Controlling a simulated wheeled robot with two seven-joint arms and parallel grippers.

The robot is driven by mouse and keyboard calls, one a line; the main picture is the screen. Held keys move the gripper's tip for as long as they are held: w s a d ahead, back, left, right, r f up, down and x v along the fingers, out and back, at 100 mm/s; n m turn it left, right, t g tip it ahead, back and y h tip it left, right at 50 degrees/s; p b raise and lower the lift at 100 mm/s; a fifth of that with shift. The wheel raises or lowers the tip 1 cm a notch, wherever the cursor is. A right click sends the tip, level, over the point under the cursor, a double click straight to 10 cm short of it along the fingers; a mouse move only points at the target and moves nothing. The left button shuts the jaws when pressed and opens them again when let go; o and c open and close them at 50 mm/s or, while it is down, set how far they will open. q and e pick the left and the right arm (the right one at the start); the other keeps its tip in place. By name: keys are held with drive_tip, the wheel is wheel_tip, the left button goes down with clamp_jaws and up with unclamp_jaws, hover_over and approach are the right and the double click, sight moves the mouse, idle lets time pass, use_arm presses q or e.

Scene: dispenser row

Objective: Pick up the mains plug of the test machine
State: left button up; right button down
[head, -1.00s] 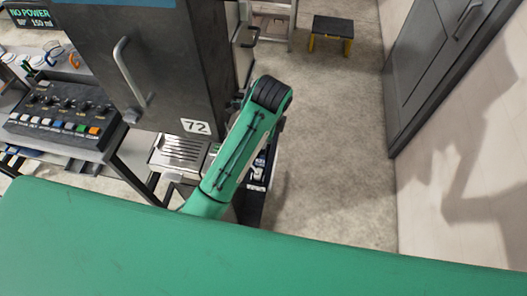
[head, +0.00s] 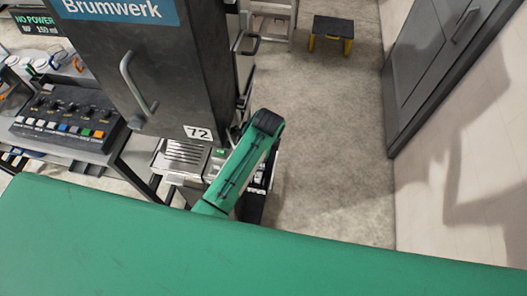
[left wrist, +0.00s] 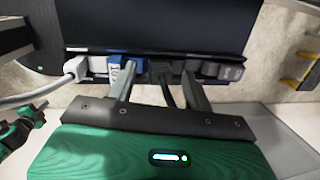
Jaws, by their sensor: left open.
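In the left wrist view a row of plugs sits along a dark strip: a white plug (left wrist: 76,67) with a pale cable, a blue plug (left wrist: 121,62) with a white label, a black plug (left wrist: 161,70) and a dark grey plug (left wrist: 228,72) at the right. I cannot tell which is the test machine's. My left gripper (left wrist: 159,80) is open, its two fingers pointing at the strip. The left finger overlaps the blue plug; the black plug shows between the fingers. Contact cannot be told. In the head view my arm hides this gripper. My right gripper is not in view.
A tall dark Brumwerk cabinet (head: 165,70) marked 72 stands beside my arm. A control box (head: 68,118) with knobs is on a bench at left, near a NO POWER display (head: 35,22). The floor (head: 325,150) to the right is clear; a stool (head: 332,32) stands behind.

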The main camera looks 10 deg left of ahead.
use_arm(q)
clamp_jaws()
drive_tip(key=shift+r, duration=0.15)
idle(0.4)
